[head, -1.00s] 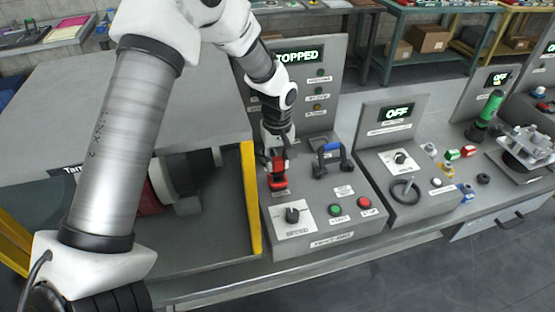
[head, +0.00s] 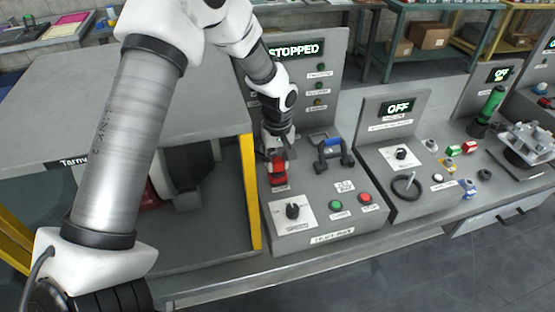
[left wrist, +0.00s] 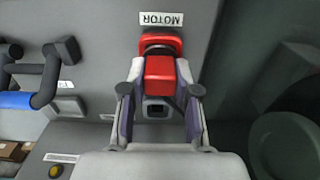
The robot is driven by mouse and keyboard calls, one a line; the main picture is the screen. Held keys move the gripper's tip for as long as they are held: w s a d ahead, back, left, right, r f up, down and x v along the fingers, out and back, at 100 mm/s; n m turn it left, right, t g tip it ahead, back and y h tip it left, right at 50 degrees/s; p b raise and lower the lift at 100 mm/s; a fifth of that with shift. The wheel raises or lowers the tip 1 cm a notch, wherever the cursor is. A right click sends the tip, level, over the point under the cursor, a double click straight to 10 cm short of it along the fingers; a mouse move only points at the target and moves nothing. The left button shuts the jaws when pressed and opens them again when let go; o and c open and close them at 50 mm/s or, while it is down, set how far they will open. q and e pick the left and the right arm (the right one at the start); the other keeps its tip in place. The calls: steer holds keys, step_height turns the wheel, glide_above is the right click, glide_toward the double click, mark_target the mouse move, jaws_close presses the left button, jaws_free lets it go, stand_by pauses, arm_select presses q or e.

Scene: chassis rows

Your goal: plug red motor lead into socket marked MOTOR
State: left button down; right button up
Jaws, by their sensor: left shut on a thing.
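The red motor lead's plug (head: 279,172) is in my left gripper (head: 275,157), low over the back left of the test bench panel. In the left wrist view the fingers (left wrist: 160,103) are shut on the red plug (left wrist: 160,75) from both sides. A red part with a dark ring (left wrist: 160,43) lies just beyond it, right beside the white MOTOR label (left wrist: 161,19), which reads upside down. The plug is in line with this part. I cannot tell whether the plug is seated, as it hides the socket opening. My right gripper is not in view.
A blue-handled black lever (head: 333,153) stands right of the plug. A knob (head: 292,210), a green button (head: 335,205) and a red button (head: 365,198) are in front. A yellow-edged guard (head: 250,195) stands close on the left. The panel reading STOPPED rises behind.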

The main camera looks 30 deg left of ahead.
arm_select(q)
steer(key=shift+f, duration=0.4)
steer(key=c, duration=0.8)
jaws_free()
steer(key=shift+o, duration=0.2)
steer(key=shift+r, duration=0.15)
step_height(320, 180, up, 12)
